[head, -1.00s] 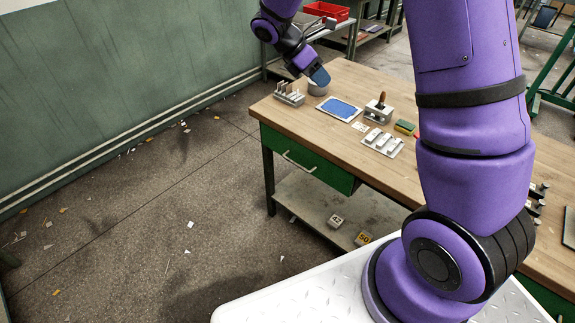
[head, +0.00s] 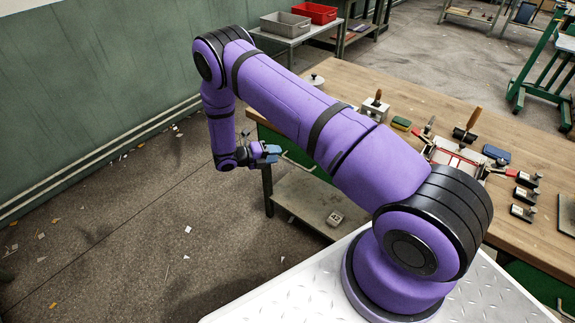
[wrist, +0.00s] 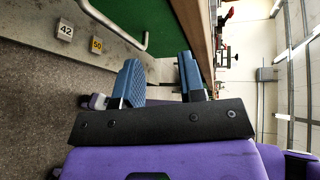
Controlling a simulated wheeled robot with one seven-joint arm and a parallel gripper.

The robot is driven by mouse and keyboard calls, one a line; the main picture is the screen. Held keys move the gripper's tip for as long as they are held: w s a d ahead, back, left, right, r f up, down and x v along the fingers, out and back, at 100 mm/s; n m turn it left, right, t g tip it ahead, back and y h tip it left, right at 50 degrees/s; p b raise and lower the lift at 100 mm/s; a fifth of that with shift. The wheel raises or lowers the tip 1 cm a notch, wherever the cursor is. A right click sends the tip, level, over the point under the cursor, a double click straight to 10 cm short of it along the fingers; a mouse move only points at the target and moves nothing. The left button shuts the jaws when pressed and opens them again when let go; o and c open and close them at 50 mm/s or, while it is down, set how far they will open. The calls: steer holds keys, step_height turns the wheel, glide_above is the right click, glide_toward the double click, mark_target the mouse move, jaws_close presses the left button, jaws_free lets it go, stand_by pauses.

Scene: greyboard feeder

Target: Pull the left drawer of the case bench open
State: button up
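The left drawer has a green front, seen in the head view (head: 289,147) partly behind my arm and in the wrist view (wrist: 165,25). It looks shut, though much of its front is hidden in the head view. Its pale metal bar handle (wrist: 118,38) shows in the wrist view, just beyond my fingertips and nearer the left finger. The case bench (head: 440,90) has a wooden top. My gripper (head: 274,152) is in front of the drawer, below the top. In the wrist view, my gripper (wrist: 158,62) has its blue fingers apart with nothing between them.
A lower shelf (head: 300,200) under the bench bears number tags 42 (wrist: 65,31) and 50 (wrist: 96,45). Tools and blocks stand on the bench top. Grey (head: 285,24) and red (head: 315,12) bins sit on a table behind. The floor left of the bench is open, with small scraps.

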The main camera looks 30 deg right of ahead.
mark_target(296, 164)
step_height(296, 164, down, 7)
steer(key=a+n+t+h, duration=0.1)
steer(key=n, duration=0.2)
steer(key=d, duration=0.3)
steer(key=d+f, duration=0.1)
steer(key=d, duration=0.2)
steer(key=s+d+f, duration=0.1)
steer(key=d, duration=0.3)
jaws_close()
